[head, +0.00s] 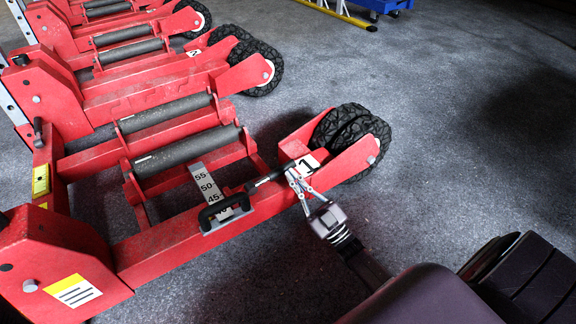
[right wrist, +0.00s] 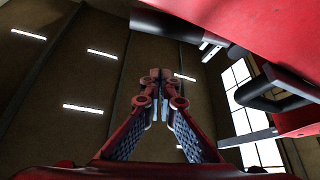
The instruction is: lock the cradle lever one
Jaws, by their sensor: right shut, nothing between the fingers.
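The nearest red trolley jack (head: 150,240) carries a white label with the number 1. A short black lever (head: 265,180) lies along its red side beam near that label. A black looped handle (head: 222,207) sits farther left on the same beam, beside a scale marked 45, 50, 55. My right gripper (head: 293,172) is at the label end of the lever, its fingers together and empty. Whether it touches the lever or beam I cannot tell. In the right wrist view the fingertips (right wrist: 156,76) meet with nothing between them. My left gripper is not in view.
Two dark rollers (head: 187,151) lie across the jack's frame. Black twin wheels (head: 352,132) stand just beyond my right gripper. More red jacks (head: 130,85) line up behind. The grey floor (head: 450,120) to the right is open. A black bent bar (right wrist: 270,90) shows right of the fingers.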

